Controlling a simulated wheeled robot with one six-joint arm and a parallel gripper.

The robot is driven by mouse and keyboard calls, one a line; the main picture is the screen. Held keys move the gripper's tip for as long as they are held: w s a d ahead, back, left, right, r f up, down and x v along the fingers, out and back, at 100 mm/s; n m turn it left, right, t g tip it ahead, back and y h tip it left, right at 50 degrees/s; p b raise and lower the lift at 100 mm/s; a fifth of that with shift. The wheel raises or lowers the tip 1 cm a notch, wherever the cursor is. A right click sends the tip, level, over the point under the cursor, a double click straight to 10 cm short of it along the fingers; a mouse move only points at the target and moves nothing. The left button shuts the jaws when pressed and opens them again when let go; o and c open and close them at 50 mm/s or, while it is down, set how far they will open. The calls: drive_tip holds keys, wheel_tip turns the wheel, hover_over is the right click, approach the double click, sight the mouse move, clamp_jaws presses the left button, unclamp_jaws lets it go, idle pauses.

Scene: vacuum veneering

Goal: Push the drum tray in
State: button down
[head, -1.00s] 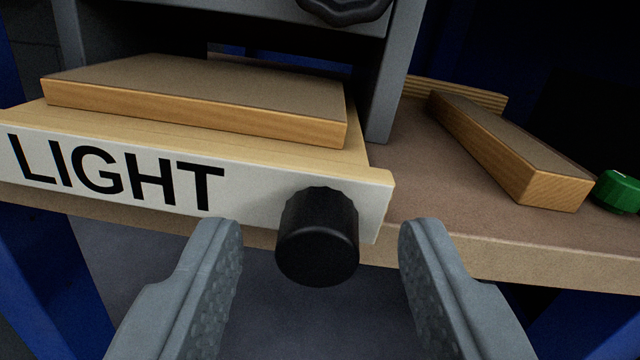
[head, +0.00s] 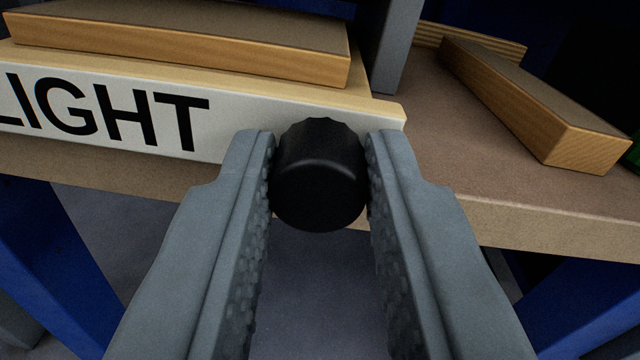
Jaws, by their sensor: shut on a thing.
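The tray (head: 235,130) has a pale front lettered "LIGHT", partly cut off at the left edge of the head view. It sticks out at the front edge of the bench. A wooden board (head: 180,45) with a grey-brown top lies on it. A black round knob (head: 318,185) is on the right part of the tray front. My gripper (head: 320,165) is shut on the knob, one finger on each side of it. The far end of the tray is out of view. No drum can be made out.
The brown bench top (head: 440,150) is right of the tray. A second wooden board (head: 535,105) lies there, with a sliver of something green at the right edge. A grey upright (head: 388,45) stands just behind the tray's right side. Blue legs (head: 45,255) are below.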

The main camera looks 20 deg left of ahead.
sight(330, 76)
drive_tip(key=x, duration=0.8)
drive_tip(key=shift+w, duration=0.6)
drive_tip(key=c, duration=1.2)
unclamp_jaws()
drive_tip(key=shift+w, duration=0.1)
drive_tip(key=v, duration=1.7)
drive_tip(key=shift+s, duration=0.3)
